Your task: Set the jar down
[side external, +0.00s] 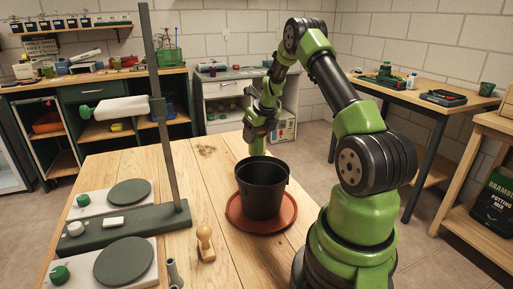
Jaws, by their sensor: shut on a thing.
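A black, open-topped pot (262,190) is upright at the saucer, and it is the only jar-like thing near my gripper. The terracotta saucer (240,222) lies on the wooden table and shows around the pot's base. I cannot tell whether the base touches the saucer or is slightly above it. My gripper (257,150) points down at the pot's far rim and is shut on it. The fingertips are partly hidden behind the rim.
A grey stand (172,120) with a tall post and white arm is at left, beside two round dark plates (129,193) (124,262). A small wooden stamp-like piece (206,243) stands left of the saucer. Bare tabletop (205,165) lies behind it.

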